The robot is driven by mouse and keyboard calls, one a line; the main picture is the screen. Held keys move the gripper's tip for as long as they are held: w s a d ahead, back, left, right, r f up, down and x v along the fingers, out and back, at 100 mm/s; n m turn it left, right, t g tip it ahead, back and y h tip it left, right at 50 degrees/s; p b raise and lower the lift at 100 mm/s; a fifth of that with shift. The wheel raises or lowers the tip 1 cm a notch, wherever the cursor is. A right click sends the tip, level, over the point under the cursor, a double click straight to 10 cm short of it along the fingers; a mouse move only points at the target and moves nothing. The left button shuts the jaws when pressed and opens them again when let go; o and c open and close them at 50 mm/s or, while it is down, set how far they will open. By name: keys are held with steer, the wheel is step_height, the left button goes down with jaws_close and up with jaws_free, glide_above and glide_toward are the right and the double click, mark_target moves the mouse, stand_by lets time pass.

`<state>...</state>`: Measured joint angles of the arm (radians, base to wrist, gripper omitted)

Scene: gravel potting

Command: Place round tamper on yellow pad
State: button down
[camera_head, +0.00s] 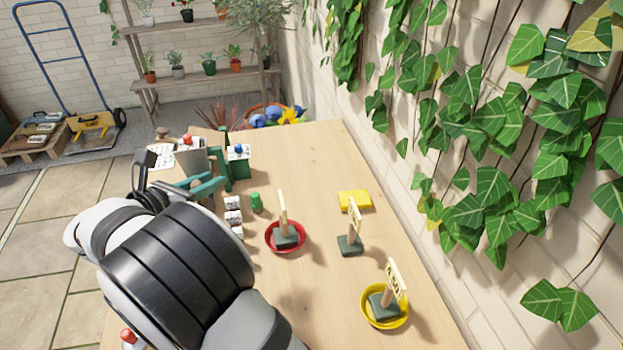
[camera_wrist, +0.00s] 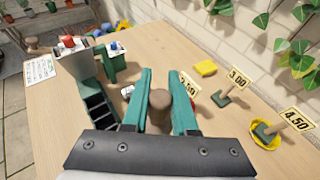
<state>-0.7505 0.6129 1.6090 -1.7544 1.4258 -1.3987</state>
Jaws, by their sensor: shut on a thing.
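The yellow pad (camera_head: 355,200) lies flat on the wooden table near the wall side. It also shows in the wrist view (camera_wrist: 205,68), right of and beyond my gripper. My gripper (camera_wrist: 160,74) has green fingers on both sides of a brown wooden piece, which I take to be the round tamper (camera_wrist: 158,108). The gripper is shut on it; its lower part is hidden. The tamper cannot be made out there.
A red saucer (camera_head: 270,244) holding a sign block, a dark sign block (camera_head: 350,248) and a yellow saucer (camera_head: 403,318) with another sign stand at the right. A green pot (camera_head: 257,203) and small white items (camera_head: 233,217) stand near my gripper. A green holder (camera_head: 238,168) stands behind.

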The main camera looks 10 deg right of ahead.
steer(key=w+d+m+g+h, duration=0.1)
steer(key=w+d, duration=0.4)
steer(key=d, duration=0.3)
steer(key=w+d, duration=0.6)
steer(key=d, duration=0.3)
steer(key=m+h, duration=0.1)
steer(key=m, duration=0.1)
glide_above(349, 195)
steer(key=shift+n+g, duration=0.3)
steer(key=shift+g, duration=0.2)
steer(key=f, duration=2)
steer(key=shift+w+d+f, duration=0.1)
steer(key=shift+w+d, duration=0.1)
steer(key=c, duration=0.7)
jaws_free()
steer(key=shift+f, duration=0.1)
steer(key=shift+s+a+r, duration=0.15)
steer(key=shift+a+r, duration=0.1)
steer(key=v, duration=1.1)
steer(key=shift+s, duration=0.2)
